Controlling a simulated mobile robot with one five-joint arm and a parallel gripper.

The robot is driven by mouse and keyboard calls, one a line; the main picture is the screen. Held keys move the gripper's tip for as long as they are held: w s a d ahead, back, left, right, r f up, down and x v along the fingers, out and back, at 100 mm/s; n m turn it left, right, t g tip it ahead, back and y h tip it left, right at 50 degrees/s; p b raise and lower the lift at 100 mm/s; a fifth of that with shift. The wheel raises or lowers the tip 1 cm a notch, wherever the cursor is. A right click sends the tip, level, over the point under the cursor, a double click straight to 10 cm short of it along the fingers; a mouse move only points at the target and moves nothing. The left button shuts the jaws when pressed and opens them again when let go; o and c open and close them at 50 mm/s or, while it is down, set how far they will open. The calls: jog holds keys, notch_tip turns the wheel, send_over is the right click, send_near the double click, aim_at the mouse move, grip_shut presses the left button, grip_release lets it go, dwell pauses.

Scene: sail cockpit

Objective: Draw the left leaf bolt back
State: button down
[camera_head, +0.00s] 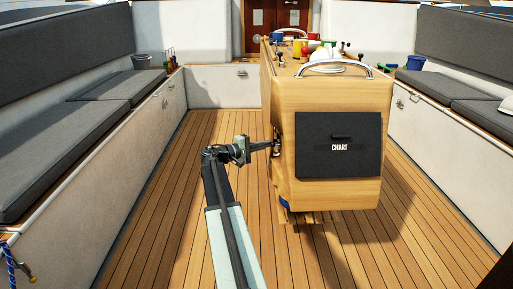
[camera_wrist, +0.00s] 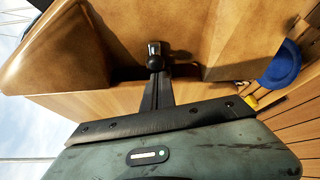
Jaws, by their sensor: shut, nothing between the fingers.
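The wooden cockpit table (camera_head: 285,185) stands in the middle with its left leaf hanging down on its left side. A small dark fitting (camera_head: 277,136), which looks like the left leaf bolt, sits on that side near the front corner. My gripper (camera_head: 268,145) reaches it from the left, with its tip at or very near the fitting. In the wrist view my gripper (camera_wrist: 157,72) is shut, its fingers together and pointing at the wood. A dark rounded knob (camera_wrist: 154,48) shows at the fingertips. I cannot tell whether they touch it.
A black chart pocket (camera_head: 338,145) covers the table's front end. Cups, a steel rail (camera_head: 335,65) and other items stand on top. Cushioned benches (camera_head: 75,90) line both sides. The teak floor (camera_head: 150,215) left of the table is clear. A blue round thing (camera_wrist: 278,65) lies beyond the table edge.

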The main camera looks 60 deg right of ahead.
jog(key=shift+s+d, duration=0.15)
jog(key=shift+d, duration=0.25)
jog(key=s+a, duration=0.1)
jog(key=a, duration=0.1)
jog(key=s+a, duration=0.2)
dwell(0.4)
jog(key=v, duration=1)
jog(key=shift+p, duration=0.3)
jog(key=shift+w+a, duration=0.1)
jog(key=shift+w, duration=0.1)
